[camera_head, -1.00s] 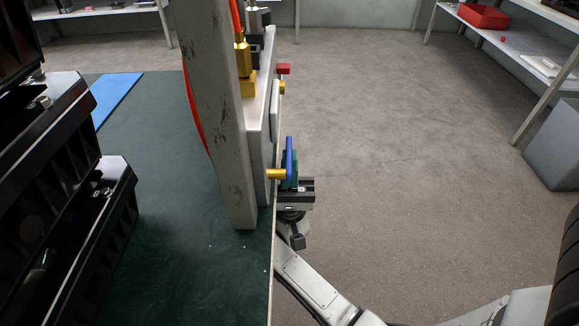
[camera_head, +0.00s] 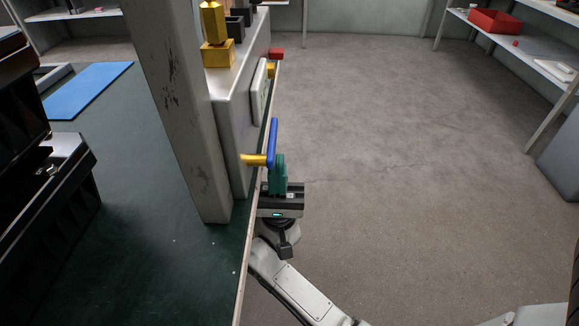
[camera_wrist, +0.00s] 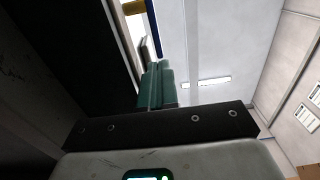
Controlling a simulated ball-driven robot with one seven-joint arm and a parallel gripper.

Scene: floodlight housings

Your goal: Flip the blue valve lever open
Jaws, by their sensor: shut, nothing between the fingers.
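The blue valve lever (camera_head: 272,143) stands upright beside a brass valve stem (camera_head: 254,160) on the side of the grey panel (camera_head: 238,130). In the wrist view a strip of the blue lever (camera_wrist: 154,32) and some brass (camera_wrist: 133,7) show at the top. My gripper (camera_head: 278,172) has green fingers, shut and empty, just below and beside the lever. Its fingers also show in the wrist view (camera_wrist: 155,86), pointing up toward the lever. I cannot tell whether they touch the lever.
A scratched grey post (camera_head: 180,110) stands on the green bench (camera_head: 130,220). Black housings (camera_head: 50,200) are at left. The floor (camera_head: 420,180) at right is clear.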

